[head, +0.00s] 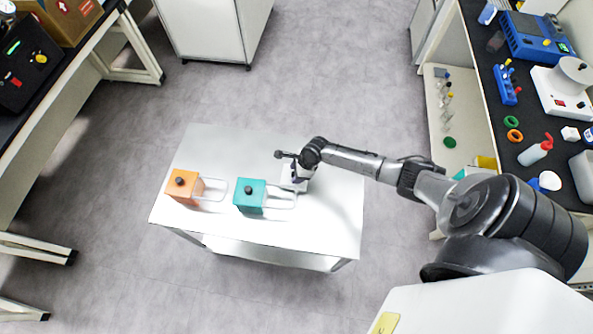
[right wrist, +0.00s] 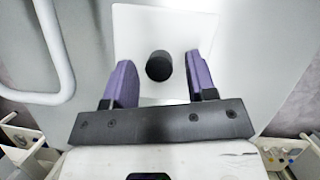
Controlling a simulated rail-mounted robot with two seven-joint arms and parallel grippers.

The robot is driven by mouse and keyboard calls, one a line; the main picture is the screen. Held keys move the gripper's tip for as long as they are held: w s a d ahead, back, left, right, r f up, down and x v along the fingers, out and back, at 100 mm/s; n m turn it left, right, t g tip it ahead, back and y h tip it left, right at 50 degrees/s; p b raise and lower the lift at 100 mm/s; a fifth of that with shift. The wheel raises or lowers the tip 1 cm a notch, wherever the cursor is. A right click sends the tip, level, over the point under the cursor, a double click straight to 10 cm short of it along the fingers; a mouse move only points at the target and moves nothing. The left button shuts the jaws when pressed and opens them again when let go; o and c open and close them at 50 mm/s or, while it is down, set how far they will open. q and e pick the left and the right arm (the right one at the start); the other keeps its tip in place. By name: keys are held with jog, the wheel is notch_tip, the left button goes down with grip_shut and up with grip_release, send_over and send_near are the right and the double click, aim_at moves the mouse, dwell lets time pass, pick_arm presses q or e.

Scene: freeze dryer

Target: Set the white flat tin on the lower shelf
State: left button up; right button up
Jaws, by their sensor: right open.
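The white flat tin (right wrist: 190,24) has a square white top with a black knob (right wrist: 159,66) in the right wrist view. It stands on the white cart top (head: 325,215), and in the head view the tin (head: 288,184) is partly hidden by my right gripper (head: 299,178). My right gripper is open, its purple fingers (right wrist: 160,82) on either side of the knob with gaps showing. I cannot tell the exact height of the fingertips over the tin. A lower level of the cart (head: 270,251) shows only as a strip below the front edge. My left gripper is not in view.
A teal box (head: 250,196) and an orange box (head: 184,187), each with a black knob and a pale loop handle, stand left of the tin. The cart's right end is clear. A dark bench (head: 520,150) with lab items stands at right.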

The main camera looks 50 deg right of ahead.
jog(key=p+v, duration=0.2)
jog(key=v, duration=0.9)
jog(key=s+a+r+n, duration=0.1)
jog(key=s+a+n, duration=0.9)
jog(key=a+n, duration=0.45)
jog(key=s+a+r+n+h, duration=0.2)
jog(key=s+a+r+n, duration=0.3)
jog(key=n, duration=1)
jog(key=s+r, duration=0.3)
jog(key=r, duration=0.1)
jog(key=shift+s+a+r+h, duration=0.2)
jog(key=shift+r+h, duration=0.1)
